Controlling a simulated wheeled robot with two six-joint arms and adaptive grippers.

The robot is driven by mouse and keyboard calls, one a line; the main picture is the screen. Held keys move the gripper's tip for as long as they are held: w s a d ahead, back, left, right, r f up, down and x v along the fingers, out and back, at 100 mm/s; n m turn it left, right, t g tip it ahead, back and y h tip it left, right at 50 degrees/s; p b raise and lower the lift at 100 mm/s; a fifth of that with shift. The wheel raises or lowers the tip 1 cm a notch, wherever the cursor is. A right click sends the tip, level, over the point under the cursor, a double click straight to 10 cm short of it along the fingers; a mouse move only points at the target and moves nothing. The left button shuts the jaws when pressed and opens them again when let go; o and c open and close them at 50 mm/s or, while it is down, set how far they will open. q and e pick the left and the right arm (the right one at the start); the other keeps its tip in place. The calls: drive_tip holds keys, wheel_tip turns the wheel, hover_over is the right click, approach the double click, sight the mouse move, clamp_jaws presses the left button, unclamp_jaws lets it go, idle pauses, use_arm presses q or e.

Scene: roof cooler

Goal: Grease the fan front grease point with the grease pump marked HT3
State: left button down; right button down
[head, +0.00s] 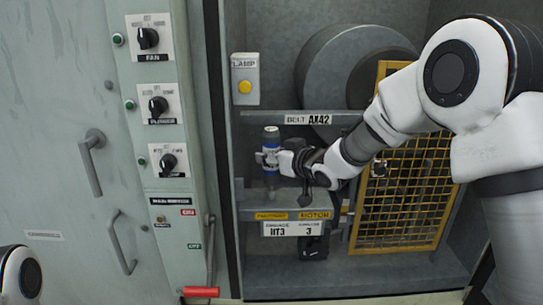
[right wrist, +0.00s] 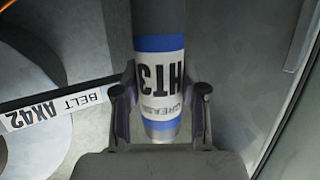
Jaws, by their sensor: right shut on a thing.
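The grease pump marked HT3 (head: 271,137) is a slim blue and grey cylinder, held roughly upright in the cabinet. In the right wrist view the pump (right wrist: 160,80) shows blue bands and a white label reading GREASE HT3, upside down. My right gripper (head: 268,157) is shut around it, one finger on each side; it also shows in the right wrist view (right wrist: 160,105). Below the pump is a yellow label, apparently FAN FRONT (head: 271,216), over a white GREASE HT3 plate (head: 279,229). The grease point itself is not clearly visible. My left gripper is out of view.
A yellow MOTOR label (head: 315,215) is right of the fan label. A yellow mesh guard (head: 410,215) and a large grey drum (head: 345,60) stand to the right. A shelf rail with a BELT AX42 label (head: 308,119) crosses behind. Switches and a red-handled lever (head: 201,292) are left.

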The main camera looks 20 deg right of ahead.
sight(273, 130)
wheel_tip(273, 130, up, 7)
drive_tip(key=p, duration=0.5)
drive_tip(key=shift+f, duration=0.15)
